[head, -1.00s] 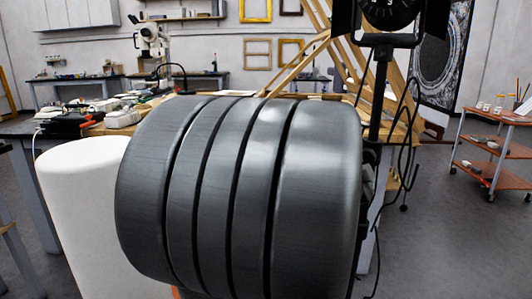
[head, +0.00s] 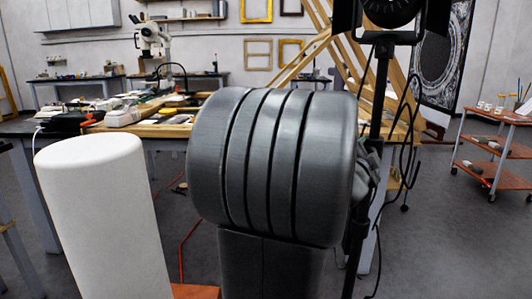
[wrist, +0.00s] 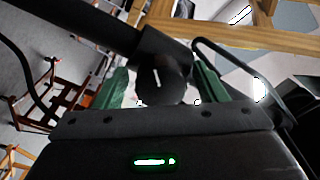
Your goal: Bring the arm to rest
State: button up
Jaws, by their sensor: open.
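My gripper (wrist: 160,76) shows in the wrist view with its two green fingers spread apart and nothing held. A black round knob and clamp (wrist: 162,72) of a lamp stand appear in line with the gap between the fingers. I cannot tell how near they are or whether they touch. In the head view my grey ribbed arm link fills the middle, and the gripper itself is not seen there.
The black lamp stand (head: 378,110) with its cable stands right behind my arm. A wooden easel frame (head: 405,90) is close to it. A cluttered workbench (head: 160,130) lies behind at left. An orange trolley (head: 490,150) stands at right, with open floor before it.

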jog(key=p+v, duration=0.3)
jog(key=v, duration=1)
jog(key=b+x, duration=0.3)
jog(key=x, duration=1)
jog(key=shift+w+d, duration=0.15)
jog(key=shift+w, duration=0.1)
jog(key=shift+r+n+p, duration=0.15)
jog(key=shift+n+p, duration=0.3)
jog(key=shift+n, duration=0.15)
jog(key=shift+s+r+n+p, duration=0.1)
jog(key=shift+n+p, duration=0.6)
jog(key=shift+n, duration=0.5)
jog(key=n+p, duration=0.3)
jog(key=n, duration=0.1)
jog(key=shift+n, duration=0.3)
jog(key=n+p, duration=0.3)
jog(key=n, duration=0.1)
jog(key=shift+s+a+n, duration=0.15)
jog(key=shift+a+n, duration=0.1)
jog(key=shift+n, duration=0.15)
jog(key=shift+v, duration=1.65)
